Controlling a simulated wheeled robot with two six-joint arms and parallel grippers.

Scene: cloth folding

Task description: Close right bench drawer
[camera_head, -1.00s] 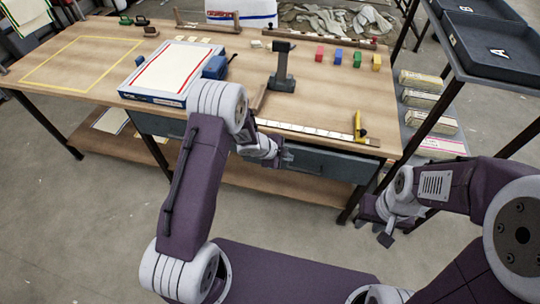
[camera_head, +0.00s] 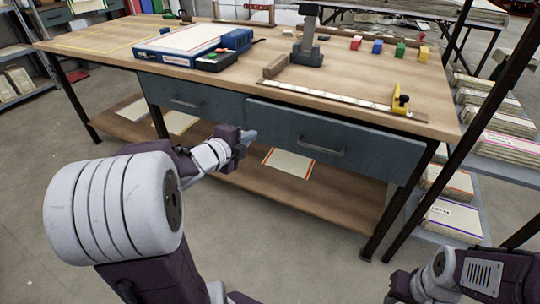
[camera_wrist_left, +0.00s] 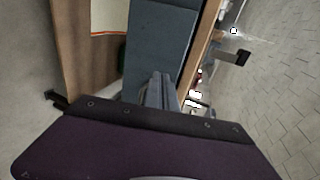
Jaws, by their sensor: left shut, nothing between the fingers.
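The right bench drawer (camera_head: 345,142) has a grey-blue front with a metal handle (camera_head: 320,146) and sits under the wooden bench top. Its front stands a little proud of the left drawer (camera_head: 190,98). My left gripper (camera_head: 246,140) is shut and empty, close to the left end of the right drawer's front; I cannot tell whether it touches. In the left wrist view, my left fingers (camera_wrist_left: 157,92) point at the grey-blue drawer front (camera_wrist_left: 158,45). My right arm shows at the lower right of the head view, but its fingertips cannot be made out.
On the bench top lie a white ruler strip (camera_head: 330,94), a yellow tool (camera_head: 400,103), a grey stand (camera_head: 308,45) and a blue-edged box (camera_head: 180,48). A lower shelf (camera_head: 340,192) runs beneath the drawers. A rack of stacked packets (camera_head: 510,145) stands at the right.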

